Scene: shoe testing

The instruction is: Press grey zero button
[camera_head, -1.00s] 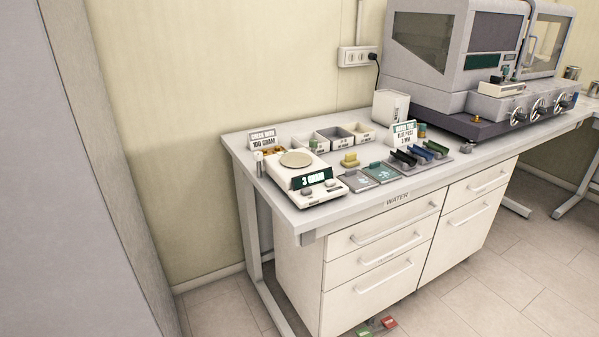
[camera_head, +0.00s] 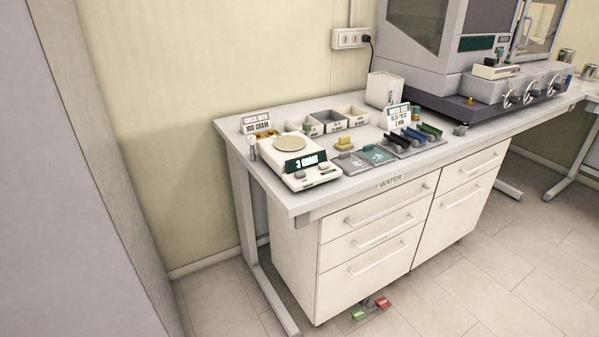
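A white scale (camera_head: 293,163) with a round beige pan (camera_head: 289,143) stands on the left end of the workbench. Its dark display (camera_head: 305,162) reads "3 GRAM". On its front panel a grey button (camera_head: 299,175) sits at the left, and a second, lighter button (camera_head: 324,167) sits at the right. No label on either button is legible. Neither of my grippers shows in the head view.
The workbench (camera_head: 240,134) carries several small bins (camera_head: 329,121), a yellow block (camera_head: 345,144), dark holders (camera_head: 408,138), and two signs (camera_head: 256,122). A large grey machine (camera_head: 470,60) stands behind right. A grey wall panel (camera_head: 60,180) is at left. Floor (camera_head: 500,270) in front is clear except red and green pedals (camera_head: 371,309).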

